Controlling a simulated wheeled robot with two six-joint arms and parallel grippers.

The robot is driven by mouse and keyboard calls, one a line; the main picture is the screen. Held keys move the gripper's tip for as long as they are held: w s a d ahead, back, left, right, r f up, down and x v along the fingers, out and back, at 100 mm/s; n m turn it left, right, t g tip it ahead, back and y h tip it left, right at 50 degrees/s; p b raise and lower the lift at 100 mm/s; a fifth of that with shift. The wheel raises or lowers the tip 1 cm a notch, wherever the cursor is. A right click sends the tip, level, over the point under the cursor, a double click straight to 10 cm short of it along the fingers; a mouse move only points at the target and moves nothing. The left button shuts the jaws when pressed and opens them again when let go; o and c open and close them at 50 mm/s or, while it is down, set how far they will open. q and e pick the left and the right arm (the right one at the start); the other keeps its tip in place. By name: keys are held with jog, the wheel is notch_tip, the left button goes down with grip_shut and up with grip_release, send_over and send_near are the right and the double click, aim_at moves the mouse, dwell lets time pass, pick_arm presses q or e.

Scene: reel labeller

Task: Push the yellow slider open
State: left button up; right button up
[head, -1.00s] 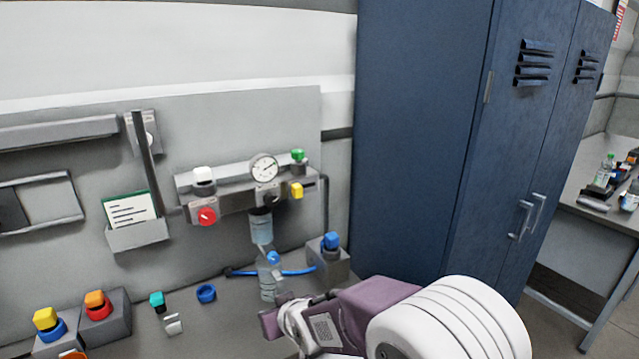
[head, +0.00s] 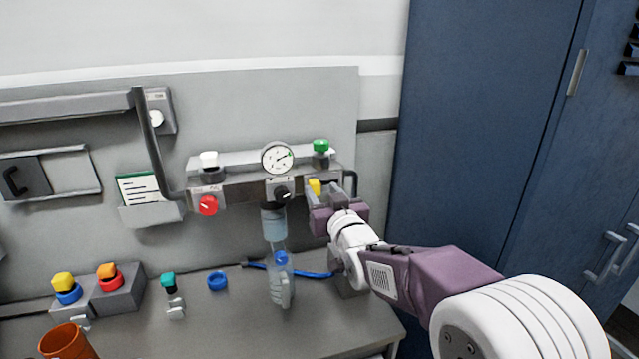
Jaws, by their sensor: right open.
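The yellow slider (head: 314,187) is a small yellow block on the right part of the grey air-service unit (head: 235,190) on the back panel. My right gripper (head: 318,204) is open, just below and in front of the slider. Its purple jaws overlap the slider's lower edge in the head view. I cannot tell whether they touch it. The right arm comes in from the lower right and hides part of the unit's right end. My left gripper is not in view.
The unit carries a dial gauge (head: 277,158), a red knob (head: 207,205), a white cap (head: 209,160) and a green cap (head: 321,146). A clear bottle (head: 281,287) stands below. Colored buttons and an orange cup (head: 68,343) are at the left. A blue locker (head: 480,130) stands at the right.

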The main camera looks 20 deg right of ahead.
aim_at(316, 185)
jog(key=w, duration=0.2)
jog(key=w+a, duration=0.1)
jog(key=shift+w+r+p, duration=0.15)
jog(key=shift+w+p, duration=0.2)
jog(key=shift+d, duration=0.15)
jog(key=shift+d, duration=0.1)
grip_shut()
dwell(0.9)
